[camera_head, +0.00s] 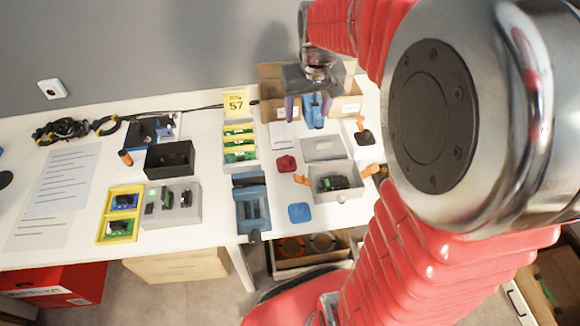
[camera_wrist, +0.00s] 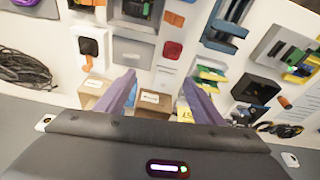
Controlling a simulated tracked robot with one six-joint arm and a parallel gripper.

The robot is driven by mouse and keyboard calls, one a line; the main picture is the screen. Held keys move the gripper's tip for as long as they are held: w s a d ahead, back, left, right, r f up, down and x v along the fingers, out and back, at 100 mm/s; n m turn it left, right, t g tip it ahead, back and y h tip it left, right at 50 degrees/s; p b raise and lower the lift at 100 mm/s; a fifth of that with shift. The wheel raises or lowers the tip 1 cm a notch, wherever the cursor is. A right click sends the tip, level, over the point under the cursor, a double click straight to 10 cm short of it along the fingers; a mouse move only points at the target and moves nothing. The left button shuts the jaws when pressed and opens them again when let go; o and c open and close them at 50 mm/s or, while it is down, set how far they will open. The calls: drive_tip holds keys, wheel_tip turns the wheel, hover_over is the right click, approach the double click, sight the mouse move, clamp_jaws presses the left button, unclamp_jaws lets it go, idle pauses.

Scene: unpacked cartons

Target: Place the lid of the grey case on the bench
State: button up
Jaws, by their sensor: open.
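The open grey case (camera_head: 322,197) stands on the right part of the white bench (camera_head: 218,205), with dark and green parts inside. A flat grey panel that looks like its lid (camera_head: 323,149) lies on the bench just behind the case, apart from my gripper. In the wrist view the lid (camera_wrist: 133,52) shows beyond my fingers, and the case (camera_wrist: 132,27) is above it at the top edge. My gripper (camera_head: 309,118) is open, raised near the cardboard boxes at the back. Its two purple fingers (camera_wrist: 158,78) are spread with nothing held between them.
Cardboard boxes (camera_head: 270,78) stand at the back. A red piece (camera_head: 286,164), a blue piece (camera_head: 300,213) and orange-handled tools lie around the case. A blue rack (camera_head: 250,208) and a yellow-edged tray (camera_head: 240,130) stand to the left. Free bench is limited around the lid.

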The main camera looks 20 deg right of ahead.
drive_tip(key=s+a+r+n+t, duration=0.1)
drive_tip(key=s+a+r, duration=0.1)
drive_tip(key=s+a, duration=0.4)
drive_tip(key=s+a+r+t, duration=0.1)
drive_tip(key=s+a, duration=0.5)
drive_tip(key=s, duration=0.6)
drive_tip(key=shift+s+a+r+n+t+y, duration=0.2)
drive_tip(key=shift+a+r+n+t+y, duration=0.15)
drive_tip(key=shift+r, duration=0.4)
